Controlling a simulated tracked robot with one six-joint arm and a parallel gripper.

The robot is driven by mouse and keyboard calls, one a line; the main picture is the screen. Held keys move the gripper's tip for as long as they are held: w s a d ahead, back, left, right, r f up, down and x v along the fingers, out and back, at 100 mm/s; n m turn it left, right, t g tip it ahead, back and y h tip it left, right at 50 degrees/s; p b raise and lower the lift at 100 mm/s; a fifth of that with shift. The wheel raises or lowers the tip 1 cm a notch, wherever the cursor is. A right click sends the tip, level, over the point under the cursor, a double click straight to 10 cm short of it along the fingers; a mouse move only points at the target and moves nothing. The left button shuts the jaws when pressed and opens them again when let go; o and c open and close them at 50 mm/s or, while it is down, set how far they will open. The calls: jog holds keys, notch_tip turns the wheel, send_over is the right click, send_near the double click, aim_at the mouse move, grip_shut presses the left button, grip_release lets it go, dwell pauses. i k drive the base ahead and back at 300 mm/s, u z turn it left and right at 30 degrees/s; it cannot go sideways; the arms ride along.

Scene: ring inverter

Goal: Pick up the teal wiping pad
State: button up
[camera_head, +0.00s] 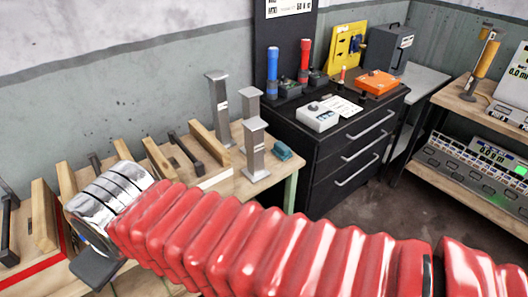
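The teal wiping pad (282,151) is a small teal block. It lies at the right end of the wooden workbench (232,182), just right of the grey metal posts. My arm in its red sleeve crosses the foreground to the left. My gripper (95,268) is at the lower left, beyond the silver wrist, far left of the pad. Only a dark part of it shows, and its fingertips and anything between them are hidden.
Several grey metal posts (218,110) stand upright close to the pad's left. Wooden blocks with black handles (187,151) line the bench. A black drawer cabinet (345,150) with tools on top stands right of the bench. Shelves (470,105) with instruments are at the right.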

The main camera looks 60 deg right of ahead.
aim_at(282, 150)
jog(key=u, duration=0.8)
jog(key=k, duration=1.7)
jog(key=z, duration=1.5)
jog(key=i, duration=0.3)
